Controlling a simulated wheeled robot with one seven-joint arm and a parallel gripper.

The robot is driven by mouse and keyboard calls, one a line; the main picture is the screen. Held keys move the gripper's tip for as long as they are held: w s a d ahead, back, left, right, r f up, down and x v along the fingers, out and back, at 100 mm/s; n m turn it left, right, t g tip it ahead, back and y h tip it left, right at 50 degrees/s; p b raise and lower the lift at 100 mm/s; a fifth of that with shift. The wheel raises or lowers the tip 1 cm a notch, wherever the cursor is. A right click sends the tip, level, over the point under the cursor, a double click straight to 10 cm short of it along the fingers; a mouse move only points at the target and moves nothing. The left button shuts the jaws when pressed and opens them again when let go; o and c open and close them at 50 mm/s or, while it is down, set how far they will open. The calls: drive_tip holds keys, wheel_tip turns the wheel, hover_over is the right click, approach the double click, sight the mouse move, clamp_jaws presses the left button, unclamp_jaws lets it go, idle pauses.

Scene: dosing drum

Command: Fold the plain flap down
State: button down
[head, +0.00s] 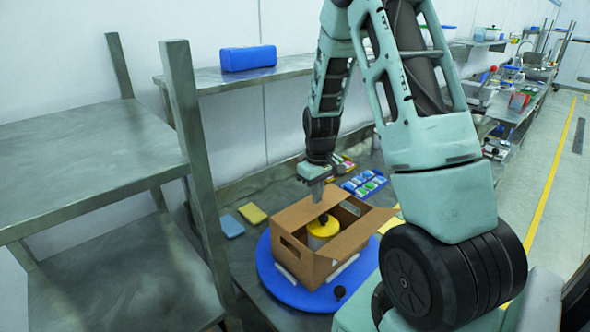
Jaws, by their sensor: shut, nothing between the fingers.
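An open brown cardboard box (296,262) stands on a round blue turntable (270,283). One brown flap (360,234) spreads outward over the box's right side. Another brown flap (294,213) shows at the back left, close to my gripper. I see no marking on either flap, so I cannot tell which is the plain one. A container with a yellow lid (323,228) and a dark knob sits inside the box. My gripper (317,198) points down just above the back edge of the box, shut and empty. Whether it touches the flap is unclear.
A dark knob (339,292) stands at the turntable's front. Blue (232,226) and yellow (252,213) pads lie left of the box. A tray of colored items (364,184) lies behind it. A metal rack (181,110) stands at left.

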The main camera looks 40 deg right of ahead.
wheel_tip(320, 180, up, 6)
drive_tip(key=p, duration=0.4)
idle(0.7)
